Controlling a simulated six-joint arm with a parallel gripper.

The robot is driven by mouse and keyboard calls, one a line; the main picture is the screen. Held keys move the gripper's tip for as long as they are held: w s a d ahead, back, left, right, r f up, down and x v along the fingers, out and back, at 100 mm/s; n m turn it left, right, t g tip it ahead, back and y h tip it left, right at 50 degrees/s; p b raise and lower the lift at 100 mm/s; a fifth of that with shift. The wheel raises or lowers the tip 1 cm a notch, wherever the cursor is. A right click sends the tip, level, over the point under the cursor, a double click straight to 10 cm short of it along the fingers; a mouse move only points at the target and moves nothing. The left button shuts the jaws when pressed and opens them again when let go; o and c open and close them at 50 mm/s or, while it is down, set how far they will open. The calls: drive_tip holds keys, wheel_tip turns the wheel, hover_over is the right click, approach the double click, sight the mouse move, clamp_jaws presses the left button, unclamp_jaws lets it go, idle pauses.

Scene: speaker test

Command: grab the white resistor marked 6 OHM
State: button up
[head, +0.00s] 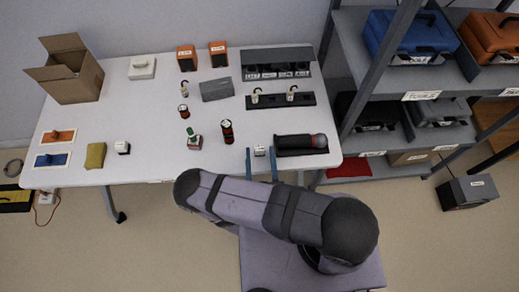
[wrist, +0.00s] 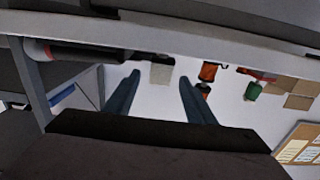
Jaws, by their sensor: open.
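A small white block (head: 260,151), with a dark mark too small to read, stands near the table's front edge. It is probably the resistor, but I cannot read 6 OHM. My gripper (head: 261,158) is open, with its two blue fingers on either side of the block's position in the head view. In the wrist view, the pale block (wrist: 162,70) shows between and beyond the fingertips of my gripper (wrist: 160,78). I see no contact. Another small white block (head: 122,148) stands farther left, its mark also unreadable.
A dark cylinder with a red end (head: 301,144) lies in a tray just right of my gripper. A green-topped part (head: 194,138) and a red-and-black cylinder (head: 227,131) stand to the left. Shelves (head: 385,90) rise at the right.

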drive_tip(key=c, duration=1.2)
drive_tip(key=shift+o, duration=0.2)
drive_tip(key=shift+r, duration=0.15)
wheel_tip(320, 180, up, 10)
drive_tip(key=p, duration=0.9)
